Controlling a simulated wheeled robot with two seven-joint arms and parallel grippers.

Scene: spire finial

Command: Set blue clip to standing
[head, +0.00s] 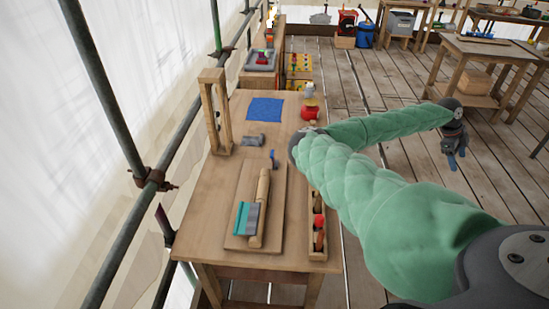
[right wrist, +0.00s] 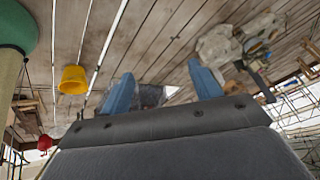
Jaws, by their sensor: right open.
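A small blue object, which looks like the blue clip (head: 273,158), is on the wooden workbench (head: 200,215), by the far end of a board with a wooden rod. It is too small to tell whether it stands or lies. My right gripper (head: 452,160) hangs over the plank floor, well right of the bench and apart from the clip. In the right wrist view its two blue fingers (right wrist: 163,92) are spread with nothing between them. My left gripper is not in view.
On the bench are a teal-edged scraper (head: 246,218), a wooden rod (head: 260,205), a blue mat (head: 265,109), a grey block (head: 254,140), a wooden frame (head: 217,112), a red pot (head: 309,112) and a narrow tool tray (head: 311,205). Scaffold poles line the left.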

